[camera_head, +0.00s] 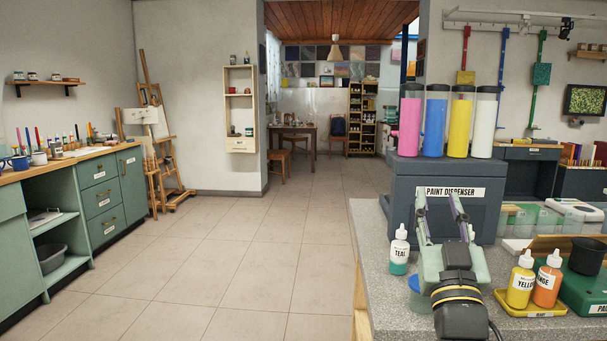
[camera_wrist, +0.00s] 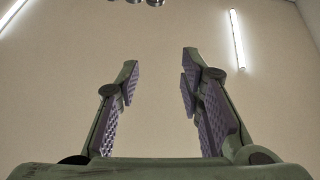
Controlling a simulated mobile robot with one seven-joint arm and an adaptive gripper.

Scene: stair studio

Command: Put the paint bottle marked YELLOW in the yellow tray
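The white-capped bottle marked YELLOW (camera_head: 521,283) holds yellow paint and stands upright at the right of the counter. It appears to stand in the shallow yellow tray (camera_head: 545,313), whose front rim shows below it. A bottle of orange paint (camera_head: 546,284), its label partly hidden, stands close beside it and also appears to be in that tray. My gripper (camera_head: 438,200) points upward, left of these bottles and in front of the paint dispenser. In the wrist view my gripper (camera_wrist: 158,85) is open, with nothing between its fingers.
A TEAL bottle (camera_head: 399,252) stands just left of my gripper, near a blue container (camera_head: 420,296). The grey paint dispenser (camera_head: 445,205) stands behind. Open floor (camera_head: 230,270) lies left of the counter.

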